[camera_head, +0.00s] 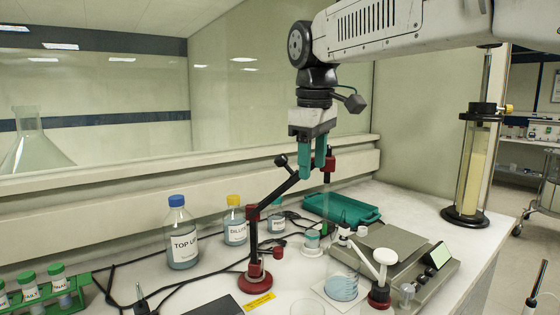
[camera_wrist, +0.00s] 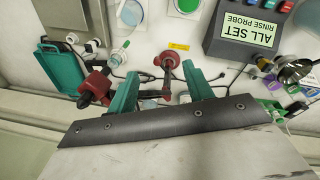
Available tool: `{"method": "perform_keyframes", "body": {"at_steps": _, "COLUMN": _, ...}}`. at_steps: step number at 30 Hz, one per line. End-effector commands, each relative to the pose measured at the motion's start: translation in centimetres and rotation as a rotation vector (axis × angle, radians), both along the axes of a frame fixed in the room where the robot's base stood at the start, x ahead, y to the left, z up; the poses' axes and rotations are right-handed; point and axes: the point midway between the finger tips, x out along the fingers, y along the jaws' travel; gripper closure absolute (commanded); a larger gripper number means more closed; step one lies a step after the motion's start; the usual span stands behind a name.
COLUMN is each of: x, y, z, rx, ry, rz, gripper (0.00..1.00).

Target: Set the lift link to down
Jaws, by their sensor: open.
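The black link (camera_head: 276,197), which I take as the lift link, slopes up to the right from a red joint on a thin post with a red round base (camera_head: 255,282). A short lever with a black knob (camera_head: 281,161) sticks up from it. A red holder (camera_head: 329,164) with a black bottom sits at its raised end. My gripper (camera_head: 313,170) points down by that end, its teal fingers apart; contact cannot be told. In the wrist view my gripper (camera_wrist: 160,66) is open. The red stand (camera_wrist: 167,62) shows between the fingers, and the red holder (camera_wrist: 97,85) lies left of them.
Bottles stand at the left, including a blue-capped TOP UP bottle (camera_head: 181,238). A teal tray (camera_head: 341,208) lies behind a grey instrument (camera_head: 391,252). A glass column (camera_head: 473,170) stands at the right. Cables cross the bench, and a wall ledge runs behind.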

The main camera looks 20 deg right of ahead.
Motion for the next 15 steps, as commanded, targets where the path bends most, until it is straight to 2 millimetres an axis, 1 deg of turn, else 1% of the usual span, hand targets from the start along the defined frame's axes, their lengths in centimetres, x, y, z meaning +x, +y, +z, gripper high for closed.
{"method": "perform_keyframes", "body": {"at_steps": 1, "x": 3.0, "y": 0.5, "z": 1.0, "rx": -0.013, "ry": 0.005, "rz": 0.063, "gripper": 0.49}}
{"method": "perform_keyframes", "body": {"at_steps": 3, "x": 6.1, "y": 1.1, "z": 2.3, "rx": -0.029, "ry": 0.007, "rz": 0.147, "gripper": 0.49}}
{"method": "perform_keyframes", "body": {"at_steps": 6, "x": 9.5, "y": 1.7, "z": 3.5, "rx": -0.050, "ry": 0.010, "rz": 0.244, "gripper": 0.49}}
{"method": "perform_keyframes", "body": {"at_steps": 9, "x": 11.7, "y": 2.1, "z": 4.1, "rx": -0.063, "ry": 0.013, "rz": 0.306, "gripper": 0.49}}
{"method": "perform_keyframes", "body": {"at_steps": 10, "x": 12.1, "y": 2.2, "z": 4.2, "rx": -0.067, "ry": 0.014, "rz": 0.320, "gripper": 0.49}}
{"method": "perform_keyframes", "body": {"at_steps": 13, "x": 13.0, "y": 2.3, "z": 4.2, "rx": -0.071, "ry": 0.014, "rz": 0.347, "gripper": 0.49}}
{"method": "perform_keyframes", "body": {"at_steps": 15, "x": 13.2, "y": 2.2, "z": 3.8, "rx": -0.073, "ry": 0.015, "rz": 0.353, "gripper": 0.49}}
